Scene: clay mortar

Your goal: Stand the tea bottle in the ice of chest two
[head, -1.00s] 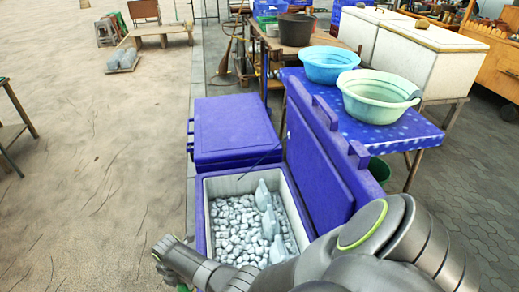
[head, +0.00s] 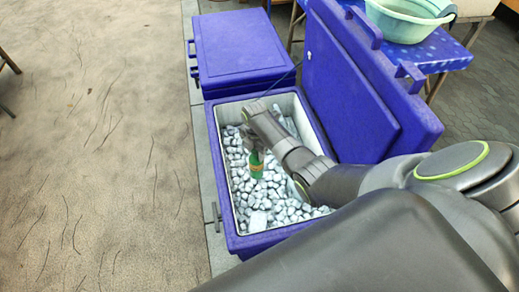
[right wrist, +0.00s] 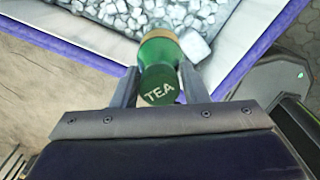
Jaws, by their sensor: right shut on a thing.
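The green tea bottle (head: 257,168) is roughly upright over the ice (head: 245,195) inside the open blue chest (head: 217,180). My right gripper (head: 254,150) is shut around its upper part. In the right wrist view, the bottle's dark green cap (right wrist: 158,88) reads TEA and sits between the two fingers of my right gripper (right wrist: 158,80). White ice also shows in that view (right wrist: 130,12). I cannot tell whether the bottle's base touches the ice. No number shows on the chest. My left gripper is not in view.
The chest's raised blue lid (head: 345,90) stands on the right side, near my forearm. A closed blue chest (head: 240,45) adjoins at the back. Pale upright pieces in the ice are partly hidden by my arm. Open floor (head: 90,150) lies left.

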